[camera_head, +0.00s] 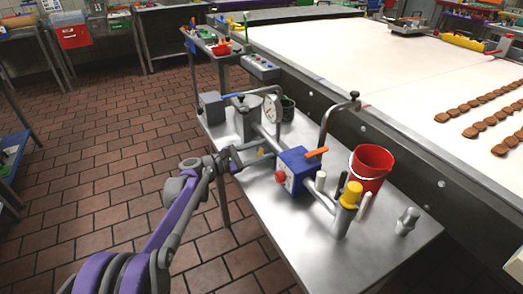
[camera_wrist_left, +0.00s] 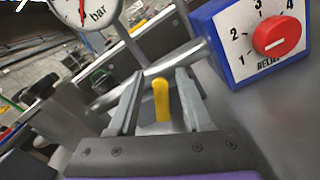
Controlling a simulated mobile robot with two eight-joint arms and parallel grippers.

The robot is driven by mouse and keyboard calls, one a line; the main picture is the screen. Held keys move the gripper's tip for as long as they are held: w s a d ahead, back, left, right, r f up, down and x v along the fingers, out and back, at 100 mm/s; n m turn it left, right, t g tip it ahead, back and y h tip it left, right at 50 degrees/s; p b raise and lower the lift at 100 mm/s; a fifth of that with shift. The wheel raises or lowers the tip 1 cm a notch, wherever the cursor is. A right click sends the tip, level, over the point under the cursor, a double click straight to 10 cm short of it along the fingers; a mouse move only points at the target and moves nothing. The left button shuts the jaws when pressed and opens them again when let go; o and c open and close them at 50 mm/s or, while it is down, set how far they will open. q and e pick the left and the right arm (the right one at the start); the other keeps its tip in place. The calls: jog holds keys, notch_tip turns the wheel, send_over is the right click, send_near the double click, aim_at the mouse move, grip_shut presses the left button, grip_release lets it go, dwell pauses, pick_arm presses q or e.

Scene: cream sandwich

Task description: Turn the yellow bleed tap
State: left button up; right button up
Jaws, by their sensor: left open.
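The yellow bleed tap (camera_wrist_left: 162,100) is a small yellow lever below a grey pipe. In the left wrist view it stands between the two fingers of my left gripper (camera_wrist_left: 159,82), with a gap on both sides. In the head view, the tap (camera_head: 262,152) is a small yellow spot just right of my left gripper (camera_head: 238,157), beside the pipe. The left gripper is open and holds nothing. Whether the tap lies fully within the finger depth is hard to tell. My right gripper is not in view.
A blue box (camera_head: 298,171) with a red dial (camera_wrist_left: 277,36) stands close right of the gripper. A pressure gauge (camera_head: 270,108), a yellow-capped post (camera_head: 351,195) and a red bucket (camera_head: 370,166) share the steel table (camera_head: 380,250). A white conveyor (camera_head: 350,60) runs behind.

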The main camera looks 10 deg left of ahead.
pick_arm(q)
jog(key=p+v, duration=0.1)
jog(key=v, duration=0.9)
jog(key=shift+s+a, duration=0.25)
jog(key=shift+a, duration=0.1)
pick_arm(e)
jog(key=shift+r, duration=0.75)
pick_arm(q)
jog(key=shift+w+a, duration=0.1)
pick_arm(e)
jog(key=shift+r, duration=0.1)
